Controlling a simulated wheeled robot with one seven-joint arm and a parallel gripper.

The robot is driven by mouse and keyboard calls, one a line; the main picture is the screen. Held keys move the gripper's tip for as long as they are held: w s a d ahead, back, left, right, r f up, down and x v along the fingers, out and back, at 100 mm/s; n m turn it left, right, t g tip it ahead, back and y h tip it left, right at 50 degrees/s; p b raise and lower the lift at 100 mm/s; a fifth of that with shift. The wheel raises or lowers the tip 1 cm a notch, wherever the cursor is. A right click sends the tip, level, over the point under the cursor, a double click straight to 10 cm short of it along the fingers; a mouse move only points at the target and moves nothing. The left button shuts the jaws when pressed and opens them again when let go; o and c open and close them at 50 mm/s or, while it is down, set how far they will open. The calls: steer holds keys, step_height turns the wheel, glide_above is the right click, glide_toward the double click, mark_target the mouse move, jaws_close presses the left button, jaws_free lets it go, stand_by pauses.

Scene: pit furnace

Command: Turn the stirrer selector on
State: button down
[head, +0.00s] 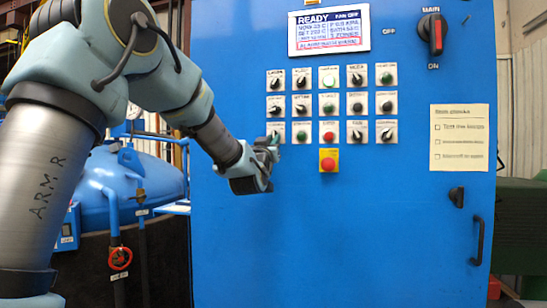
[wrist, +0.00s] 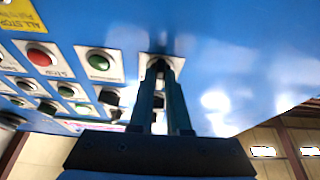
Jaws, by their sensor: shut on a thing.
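The blue control cabinet (head: 240,230) fills the middle of the head view, with rows of small selectors and push buttons. My gripper (head: 273,141) is at the left end of the bottom row. In the wrist view my gripper (wrist: 161,70) is shut on a black selector knob (wrist: 158,66) on a pale plate, next to a green button (wrist: 100,62). The fingers hide most of the knob, so its pointing direction cannot be told. Its label cannot be read, so I cannot confirm that it is the stirrer selector.
A red stop button (head: 328,136) and a larger red button on yellow (head: 328,163) are to the right. A display (head: 329,31) reads READY, FAN OFF. The main switch (head: 436,34) is upper right. A blue vessel (head: 125,185) stands left. The cabinet's lower front is clear.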

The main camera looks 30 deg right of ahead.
steer(key=shift+w+a+m+g+h+b, duration=0.1)
steer(key=shift+m+g+h+b, duration=0.3)
steer(key=shift+m+g+b, duration=0.8)
steer(key=shift+w+a+m+g+h+b, duration=0.15)
steer(key=shift+m+h+b, duration=0.5)
steer(key=shift+m, duration=1.3)
steer(key=shift+s+m+g+h+b, duration=0.15)
steer(key=shift+m+g+b, duration=0.5)
steer(key=shift+m+b, duration=0.75)
steer(key=shift+w+r+m, duration=0.1)
steer(key=shift+m, duration=0.25)
steer(key=c, duration=0.9)
jaws_free()
steer(key=b+v, duration=0.2)
steer(key=v, duration=0.8)
steer(key=shift+a, duration=0.3)
